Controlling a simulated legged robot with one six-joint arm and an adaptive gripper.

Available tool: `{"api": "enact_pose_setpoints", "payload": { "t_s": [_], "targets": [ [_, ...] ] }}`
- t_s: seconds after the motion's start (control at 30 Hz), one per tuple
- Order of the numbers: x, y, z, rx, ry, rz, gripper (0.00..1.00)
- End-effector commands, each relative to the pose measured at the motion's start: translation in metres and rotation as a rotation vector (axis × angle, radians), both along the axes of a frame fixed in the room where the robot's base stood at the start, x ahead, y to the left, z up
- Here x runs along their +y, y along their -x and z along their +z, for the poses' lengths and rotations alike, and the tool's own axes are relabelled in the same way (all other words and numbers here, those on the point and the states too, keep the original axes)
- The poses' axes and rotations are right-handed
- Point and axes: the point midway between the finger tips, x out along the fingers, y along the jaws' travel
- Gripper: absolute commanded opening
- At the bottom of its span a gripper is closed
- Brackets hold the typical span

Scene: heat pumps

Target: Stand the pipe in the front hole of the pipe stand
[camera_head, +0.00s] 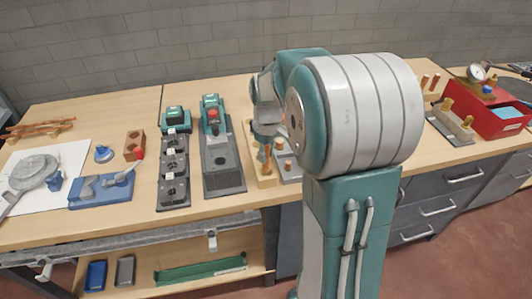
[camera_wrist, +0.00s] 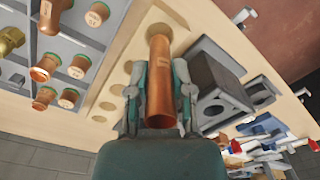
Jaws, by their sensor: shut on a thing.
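The copper pipe (camera_wrist: 160,85) is between my gripper's fingers (camera_wrist: 160,95) in the wrist view. My gripper is shut on it. The pipe's far end points at a hole at the end of the pale wooden pipe stand (camera_wrist: 107,80). I cannot tell whether that end is in the hole or just above it. Several other holes in the stand look empty. In the head view, my gripper (camera_head: 266,138) is over the stand (camera_head: 265,181), and the pipe (camera_head: 267,160) shows below it, roughly upright. My arm hides part of the stand there.
A grey rack with several copper fittings (camera_wrist: 72,97) lies right beside the stand. On its other side is a dark grey block unit (camera_head: 221,160). A red box (camera_head: 487,115) stands at far right. Bare bench top lies in front of the stand's left neighbours.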

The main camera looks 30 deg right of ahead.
Motion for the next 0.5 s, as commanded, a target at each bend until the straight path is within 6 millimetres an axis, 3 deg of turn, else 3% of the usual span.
{"api": "enact_pose_setpoints", "payload": {
  "t_s": [0.5],
  "targets": [
    [-0.0001,-0.0001,-0.0093,0.001,-0.001,0.000,0.00]
  ]
}}
